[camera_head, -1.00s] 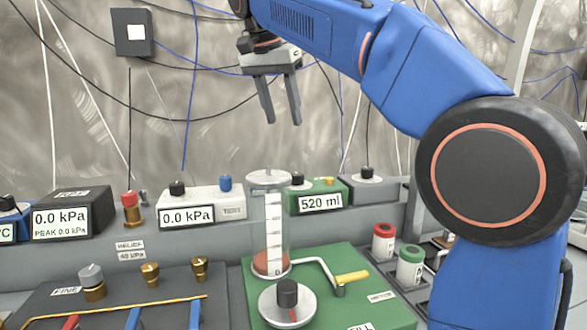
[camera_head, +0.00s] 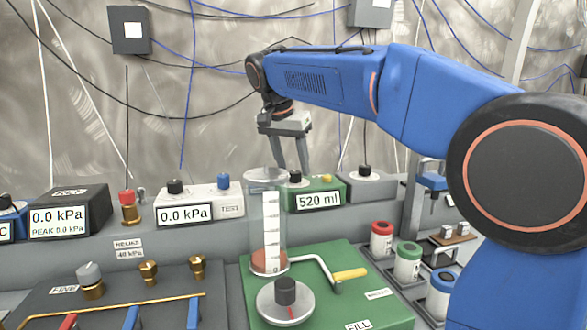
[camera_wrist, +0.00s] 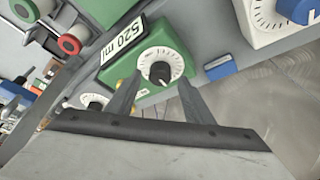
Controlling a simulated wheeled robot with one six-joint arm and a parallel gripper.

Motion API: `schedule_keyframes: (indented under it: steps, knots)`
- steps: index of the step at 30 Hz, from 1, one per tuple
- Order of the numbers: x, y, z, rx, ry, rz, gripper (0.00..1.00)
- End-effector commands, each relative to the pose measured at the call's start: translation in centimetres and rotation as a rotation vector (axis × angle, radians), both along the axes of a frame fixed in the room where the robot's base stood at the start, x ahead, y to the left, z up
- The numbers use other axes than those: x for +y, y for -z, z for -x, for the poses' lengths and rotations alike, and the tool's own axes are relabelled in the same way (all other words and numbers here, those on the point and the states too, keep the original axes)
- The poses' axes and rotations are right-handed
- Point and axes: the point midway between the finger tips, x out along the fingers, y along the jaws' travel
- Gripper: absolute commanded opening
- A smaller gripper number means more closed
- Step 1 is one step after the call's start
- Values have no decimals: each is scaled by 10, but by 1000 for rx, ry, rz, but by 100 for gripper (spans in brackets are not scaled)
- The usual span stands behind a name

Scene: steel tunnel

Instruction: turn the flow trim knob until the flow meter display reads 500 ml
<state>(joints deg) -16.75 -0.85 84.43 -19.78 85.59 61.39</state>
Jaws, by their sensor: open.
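The flow meter is a green box (camera_head: 318,195) behind the clear cylinder; its display (camera_head: 318,199) reads 520 ml. It also shows in the wrist view (camera_wrist: 112,72), its display tilted. A black knob (camera_head: 295,177) stands on its top; in the wrist view this knob (camera_wrist: 160,73) sits on a white graduated dial. I take it for the flow trim knob, but can read no such label. My gripper (camera_head: 289,168) is open and points down just above the box. In the wrist view the fingertips (camera_wrist: 160,86) flank the near side of the knob; contact is not visible.
A clear graduated cylinder (camera_head: 270,212) stands in front of my gripper. A green plate (camera_head: 350,300) carries a yellow-handled crank (camera_head: 349,275) and a larger black knob (camera_head: 286,291). White (camera_head: 200,205) and grey (camera_head: 367,185) boxes flank the meter. Capped jars (camera_head: 408,262) stand at right.

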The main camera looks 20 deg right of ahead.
Motion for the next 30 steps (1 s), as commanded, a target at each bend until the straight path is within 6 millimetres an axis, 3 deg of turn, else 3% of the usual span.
schedule_keyframes:
  steps: [6, 14, 20, 30]
  knots:
    - [-4, 12, -3, 0, 1, 0, 47]
    - [-4, 13, -4, 0, 0, 0, 47]
    - [-4, 13, -4, 0, 0, 0, 6]
    - [-4, 13, -3, 0, -35, -1, 6]
